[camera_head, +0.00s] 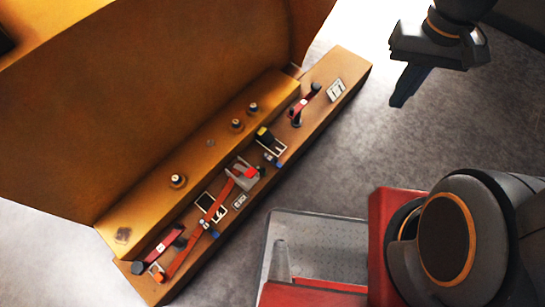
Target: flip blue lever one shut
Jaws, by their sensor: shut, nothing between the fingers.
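A long narrow panel (185,262) with levers and switches runs diagonally along the foot of a large orange-brown casting. Two small blue parts show on its front side, one near the middle (279,164) and one lower left (215,235). They are too small to tell which is lever one, or whether either stands open or shut. My gripper (398,99) is at the upper right, over the grey floor and apart from the panel. Its fingers are together, pointing down and left, with nothing held.
The tall casting wall (180,80) stands behind the panel. Several knobs (178,181) stick up from the ledge. Red handles (298,110) and a long orange-red bar (187,250) stand on the panel. A grey perforated tray (335,242) is at bottom centre. Grey floor lies between panel and gripper.

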